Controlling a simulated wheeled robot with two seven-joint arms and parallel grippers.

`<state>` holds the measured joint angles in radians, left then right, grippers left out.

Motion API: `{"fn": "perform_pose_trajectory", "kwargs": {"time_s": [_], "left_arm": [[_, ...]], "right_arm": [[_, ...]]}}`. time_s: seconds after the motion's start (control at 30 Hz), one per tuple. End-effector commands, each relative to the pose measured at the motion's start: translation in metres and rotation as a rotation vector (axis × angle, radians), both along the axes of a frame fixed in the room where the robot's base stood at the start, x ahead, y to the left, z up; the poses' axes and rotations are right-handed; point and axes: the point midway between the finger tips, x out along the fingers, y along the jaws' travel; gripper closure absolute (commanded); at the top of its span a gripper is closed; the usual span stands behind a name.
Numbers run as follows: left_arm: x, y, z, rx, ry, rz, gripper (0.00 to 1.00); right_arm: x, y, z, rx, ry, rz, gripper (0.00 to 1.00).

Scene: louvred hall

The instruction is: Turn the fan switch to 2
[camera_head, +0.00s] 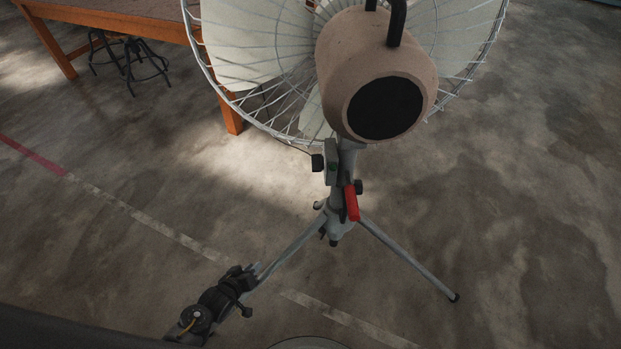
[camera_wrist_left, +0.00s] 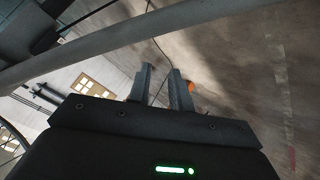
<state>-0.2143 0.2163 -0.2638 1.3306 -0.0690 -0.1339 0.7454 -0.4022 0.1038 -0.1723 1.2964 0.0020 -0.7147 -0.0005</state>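The fan (camera_head: 375,70) stands on a grey tripod, with its brown motor housing and black round back toward me. A small grey box (camera_head: 331,165) with a green mark sits on the stand just below the housing, with a black knob (camera_head: 317,162) at its left. I cannot make out a numbered switch or its setting. My left gripper (camera_head: 248,289) is low at the left, by the left tripod leg and well below the housing. In the left wrist view its fingers (camera_wrist_left: 163,75) are apart with nothing between them. My right gripper is not in view.
A red lever (camera_head: 351,202) and another black knob (camera_head: 360,187) are on the stand. A tripod leg (camera_head: 410,261) reaches right. A wooden table (camera_head: 120,20) and dark stools (camera_head: 143,66) stand behind at the left. The floor at the right is clear.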

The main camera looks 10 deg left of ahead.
Motion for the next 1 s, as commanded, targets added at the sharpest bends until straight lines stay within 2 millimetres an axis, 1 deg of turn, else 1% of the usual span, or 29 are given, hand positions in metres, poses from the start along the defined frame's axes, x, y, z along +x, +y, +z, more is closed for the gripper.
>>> {"fn": "perform_pose_trajectory", "kwargs": {"time_s": [0.03, 0.07, 0.1, 0.13, 0.17, 0.2, 0.27, 0.3, 0.4, 0.5, 0.6, 0.77, 0.87, 1.0], "left_arm": [[0.037, -0.016, 0.033, -0.123, -0.114, 0.014, 0.79], [0.053, -0.026, 0.061, -0.204, -0.17, 0.019, 0.79], [0.069, -0.038, 0.097, -0.309, -0.236, 0.017, 0.79], [0.077, -0.048, 0.124, -0.388, -0.279, 0.01, 0.79], [0.082, -0.056, 0.15, -0.463, -0.317, -0.002, 0.79], [0.086, -0.067, 0.182, -0.557, -0.358, -0.022, 0.79], [0.085, -0.08, 0.226, -0.685, -0.406, -0.058, 0.79], [0.081, -0.087, 0.251, -0.758, -0.428, -0.083, 0.79], [0.069, -0.101, 0.298, -0.9, -0.459, -0.144, 0.79], [0.058, -0.108, 0.326, -0.981, -0.47, -0.185, 0.79], [0.053, -0.111, 0.338, -1.017, -0.471, -0.202, 0.79], [0.055, -0.113, 0.342, -1.023, -0.472, -0.204, 0.79], [0.062, -0.118, 0.344, -1.022, -0.474, -0.203, 0.79], [0.081, -0.132, 0.351, -1.022, -0.474, -0.203, 0.79]], "right_arm": [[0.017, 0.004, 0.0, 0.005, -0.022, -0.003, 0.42], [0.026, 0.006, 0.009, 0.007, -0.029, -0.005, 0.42], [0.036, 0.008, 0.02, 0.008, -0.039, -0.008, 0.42], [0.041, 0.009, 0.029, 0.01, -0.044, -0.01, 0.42], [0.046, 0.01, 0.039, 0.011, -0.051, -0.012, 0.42], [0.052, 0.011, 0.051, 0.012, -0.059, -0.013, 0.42], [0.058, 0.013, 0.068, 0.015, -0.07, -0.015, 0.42], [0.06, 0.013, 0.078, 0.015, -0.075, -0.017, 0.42], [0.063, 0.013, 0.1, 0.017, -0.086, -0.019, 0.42], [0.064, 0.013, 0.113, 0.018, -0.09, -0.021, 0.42], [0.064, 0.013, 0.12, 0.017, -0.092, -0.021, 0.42], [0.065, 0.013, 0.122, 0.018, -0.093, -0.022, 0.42], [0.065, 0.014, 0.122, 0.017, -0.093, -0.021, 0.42], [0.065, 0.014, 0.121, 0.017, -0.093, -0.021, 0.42]]}}
